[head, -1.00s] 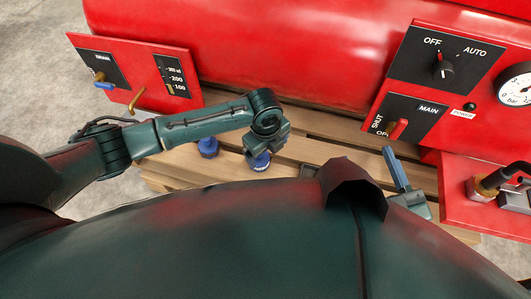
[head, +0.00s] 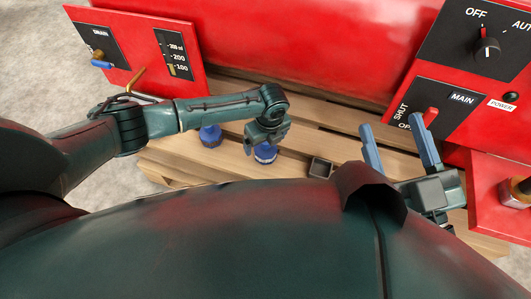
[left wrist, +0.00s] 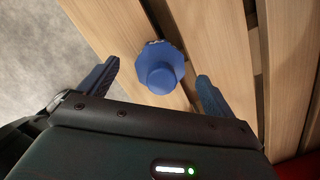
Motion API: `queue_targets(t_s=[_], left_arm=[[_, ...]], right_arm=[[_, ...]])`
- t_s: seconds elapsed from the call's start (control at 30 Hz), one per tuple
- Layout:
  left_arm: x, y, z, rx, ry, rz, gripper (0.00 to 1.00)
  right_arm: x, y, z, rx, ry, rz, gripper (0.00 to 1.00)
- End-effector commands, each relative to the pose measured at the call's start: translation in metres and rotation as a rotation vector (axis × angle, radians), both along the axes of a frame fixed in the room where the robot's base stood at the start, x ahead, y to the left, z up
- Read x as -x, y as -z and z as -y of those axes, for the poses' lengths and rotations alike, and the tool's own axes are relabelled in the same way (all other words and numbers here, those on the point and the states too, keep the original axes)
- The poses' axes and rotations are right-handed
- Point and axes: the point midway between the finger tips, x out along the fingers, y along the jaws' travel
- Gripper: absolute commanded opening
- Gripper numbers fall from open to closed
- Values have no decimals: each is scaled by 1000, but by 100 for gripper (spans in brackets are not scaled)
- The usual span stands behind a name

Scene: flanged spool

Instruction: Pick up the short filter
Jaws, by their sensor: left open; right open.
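Two blue filters stand on the wooden pallet in the head view. One filter (head: 210,136) is to the left; the other filter (head: 265,154) is under my left gripper (head: 263,144), partly covered by it. I cannot tell for sure which is the short one. In the left wrist view, a blue filter (left wrist: 160,70) with a scalloped flange and round knob lies between and slightly beyond the open fingers of my left gripper (left wrist: 158,82), apart from both. My right gripper (head: 393,128) is open and empty, fingers pointing up near the red panel.
The wooden pallet (head: 180,165) has gaps between its slats. A small dark open box (head: 321,168) sits right of the filters. The red tank (head: 250,40) and its panels with a gauge strip (head: 173,55), main lever (head: 430,116) and knob (head: 487,46) stand behind.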

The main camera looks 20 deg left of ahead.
Motion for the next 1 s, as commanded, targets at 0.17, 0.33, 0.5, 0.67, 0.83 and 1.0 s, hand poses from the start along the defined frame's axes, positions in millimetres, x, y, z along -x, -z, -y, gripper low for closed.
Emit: queue_targets(t_s=[0.17, 0.33, 0.5, 0.67, 0.83, 1.0], left_arm=[[-4, 25, -2, 0, -2, 2, 90], [-4, 27, -3, 0, -2, 2, 90], [-4, 27, -3, 1, -2, 1, 88], [-4, 26, -3, 1, -2, 1, 75], [-4, 26, -3, 1, -2, 1, 61], [-4, 26, -3, 1, -2, 1, 47]], right_arm=[[-6, -19, 3, 15, 0, 162, 57], [-7, -26, 3, 20, 0, 195, 57], [-7, -25, 3, 20, 1, 192, 57], [-7, -25, 3, 20, 1, 192, 57], [-7, -25, 3, 20, 1, 192, 57], [-7, -25, 3, 21, 1, 191, 57]])
